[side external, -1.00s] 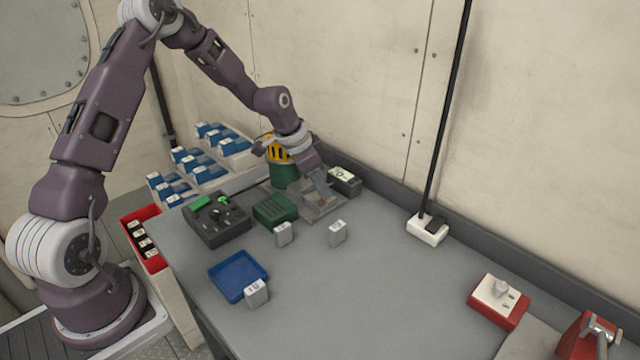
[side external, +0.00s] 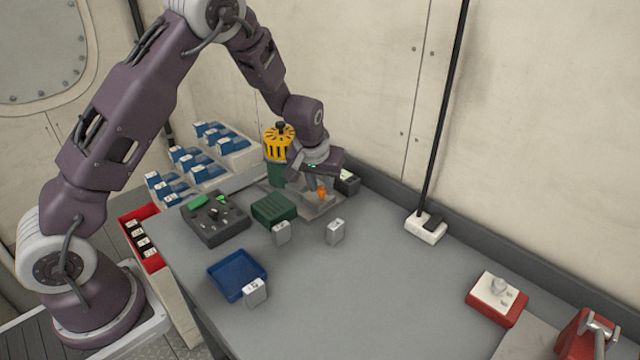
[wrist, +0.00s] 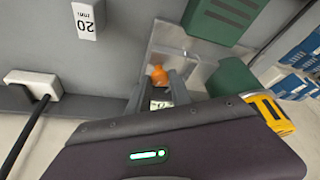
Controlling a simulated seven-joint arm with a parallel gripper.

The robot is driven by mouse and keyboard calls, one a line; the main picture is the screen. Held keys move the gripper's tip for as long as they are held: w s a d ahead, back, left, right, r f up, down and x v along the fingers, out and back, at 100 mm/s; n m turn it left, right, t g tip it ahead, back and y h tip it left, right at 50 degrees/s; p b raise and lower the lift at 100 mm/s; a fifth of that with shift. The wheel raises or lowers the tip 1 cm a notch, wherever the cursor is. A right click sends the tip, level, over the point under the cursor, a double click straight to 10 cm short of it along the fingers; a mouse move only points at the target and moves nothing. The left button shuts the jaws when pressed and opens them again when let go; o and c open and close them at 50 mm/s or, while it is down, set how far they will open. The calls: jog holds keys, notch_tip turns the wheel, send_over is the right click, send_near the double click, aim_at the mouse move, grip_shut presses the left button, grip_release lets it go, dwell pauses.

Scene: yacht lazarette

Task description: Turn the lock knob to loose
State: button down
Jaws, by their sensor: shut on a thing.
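A small orange knob (side external: 321,192) sits on a grey metal fixture (side external: 322,212) near the back of the bench. My gripper (side external: 318,188) is down at this fixture, shut on the orange knob. In the wrist view the orange knob (wrist: 158,74) shows between my fingers (wrist: 158,84). The clear-grey fixture (wrist: 172,38) lies around it. The lower part of the knob and any marks for its setting are hidden or too small to read.
A green box (side external: 274,209) and a dark control box (side external: 215,219) stand left of the fixture. A yellow-topped green canister (side external: 279,146) is close behind my gripper. Small grey blocks (side external: 335,231) and a blue tray (side external: 237,275) lie in front. The bench's middle right is clear.

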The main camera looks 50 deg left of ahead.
jog(key=shift+d+n+g+y, duration=0.15)
jog(key=shift+n+g+y, duration=0.25)
jog(key=shift+n, duration=1.1)
jog(key=c, duration=1.2)
grip_release()
jog(key=shift+o, duration=0.2)
